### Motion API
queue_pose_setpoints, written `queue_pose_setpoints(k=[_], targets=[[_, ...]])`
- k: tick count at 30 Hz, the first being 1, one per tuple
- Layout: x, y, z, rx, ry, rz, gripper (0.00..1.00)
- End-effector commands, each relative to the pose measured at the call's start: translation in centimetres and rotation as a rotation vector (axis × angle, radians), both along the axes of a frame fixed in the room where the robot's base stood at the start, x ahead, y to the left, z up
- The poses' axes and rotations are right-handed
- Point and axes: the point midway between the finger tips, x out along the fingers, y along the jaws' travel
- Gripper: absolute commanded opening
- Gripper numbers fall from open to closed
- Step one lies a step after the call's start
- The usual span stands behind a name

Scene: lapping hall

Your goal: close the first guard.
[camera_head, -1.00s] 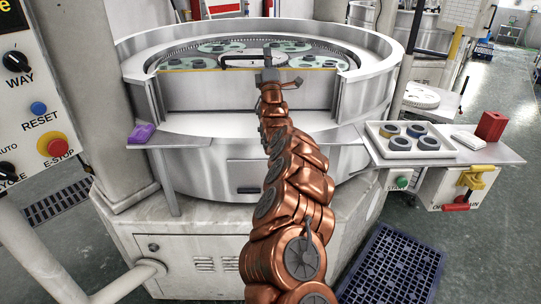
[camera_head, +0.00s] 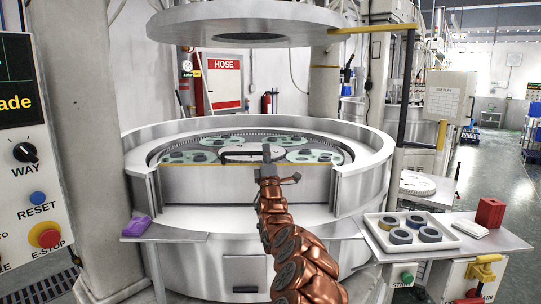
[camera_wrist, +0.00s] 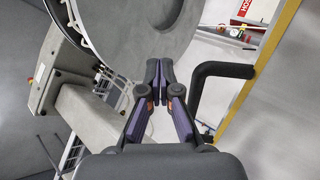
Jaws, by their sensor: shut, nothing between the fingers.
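The guard (camera_head: 205,184) is a grey metal panel with a yellow top edge, set in the front gap of the round lapping machine. Its black bar handle (camera_head: 235,153) shows near the top edge. In the wrist view the black handle (camera_wrist: 222,70) and the guard's yellow edge (camera_wrist: 264,70) are on the right. My gripper (camera_head: 267,153) is at the right end of the handle in the head view. In the wrist view my gripper (camera_wrist: 159,66) has its fingers together and empty, left of the handle and apart from it. My arm hides part of the panel.
A large round upper plate (camera_head: 180,27) hangs above the machine. A side shelf at right holds a white tray (camera_head: 373,222) with several rings and a red block (camera_head: 490,212). A purple cloth (camera_head: 136,226) lies on the left ledge. A control panel (camera_head: 22,188) stands at left.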

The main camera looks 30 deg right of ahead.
Motion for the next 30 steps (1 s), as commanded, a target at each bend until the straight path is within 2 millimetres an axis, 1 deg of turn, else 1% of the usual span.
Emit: queue_pose_setpoints(k=[5,17,30], targets=[[-0.8,0.4,0.3,0.003,0.001,0.0,0.0],[-2.9,0.4,1.2,0.005,0.0,-0.011,0.0],[-5.4,1.9,2.1,0.005,0.001,-0.005,0.0]])
